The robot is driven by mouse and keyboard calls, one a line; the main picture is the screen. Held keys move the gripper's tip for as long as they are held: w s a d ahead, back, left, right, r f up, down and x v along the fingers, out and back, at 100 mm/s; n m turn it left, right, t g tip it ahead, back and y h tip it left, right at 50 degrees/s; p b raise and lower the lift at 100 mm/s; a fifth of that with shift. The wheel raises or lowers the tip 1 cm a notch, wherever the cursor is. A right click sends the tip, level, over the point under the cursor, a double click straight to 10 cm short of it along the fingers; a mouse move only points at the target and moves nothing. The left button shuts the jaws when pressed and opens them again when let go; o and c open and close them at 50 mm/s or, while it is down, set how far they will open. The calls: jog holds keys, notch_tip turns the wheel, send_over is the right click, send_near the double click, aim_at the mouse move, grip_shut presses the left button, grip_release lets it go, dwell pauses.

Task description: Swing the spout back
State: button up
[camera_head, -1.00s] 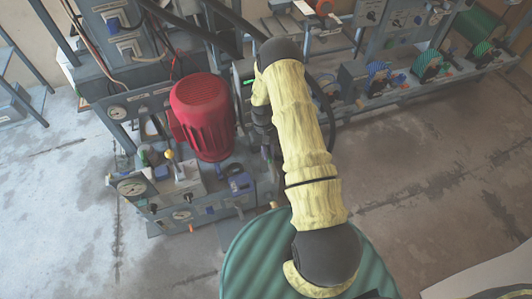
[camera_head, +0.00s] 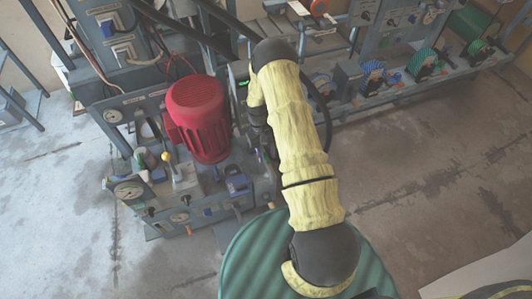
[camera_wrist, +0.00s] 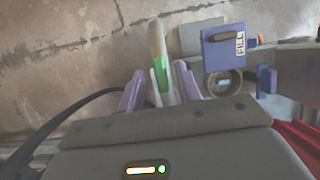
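In the wrist view, my gripper (camera_wrist: 158,76) shows two purple fingers set apart. A pale upright rod with a green band (camera_wrist: 157,45) stands between them, nearer the right finger; I cannot tell whether they touch it. This rod may be the spout or its handle; I cannot tell. Right of it is a blue box labelled FILL (camera_wrist: 222,46) with a round opening (camera_wrist: 223,82) below it. In the head view, my sleeved arm reaches to the machine beside the red motor (camera_head: 199,116), and the fingers are hidden behind the arm.
The machine's front panel (camera_head: 160,195) carries gauges, levers and knobs, left of my arm. A bench with several small units (camera_head: 400,75) runs along the back right. A green ribbed round surface (camera_head: 250,262) lies below my arm. The floor (camera_head: 430,180) at right is clear.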

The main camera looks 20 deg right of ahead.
notch_tip(320, 180, up, 10)
jog(key=shift+p, duration=0.4)
jog(key=shift+r, duration=0.1)
dwell(0.4)
jog(key=s+a+r+t, duration=0.2)
jog(key=r, duration=0.5)
jog(key=s+a+r+t, duration=0.1)
jog(key=s+r, duration=0.1)
jog(key=r, duration=0.4)
jog(key=s+a+r+t, duration=0.3)
jog(key=s+r+t, duration=0.1)
jog(key=s+r, duration=0.65)
jog(key=w+p+v, duration=0.3)
jog(key=p+v, duration=1.2)
jog(key=p, duration=0.1)
jog(key=shift+s+r+p, duration=0.15)
jog(key=shift+r+p, duration=0.25)
jog(key=shift+r, duration=0.25)
jog(key=shift+a, duration=0.1)
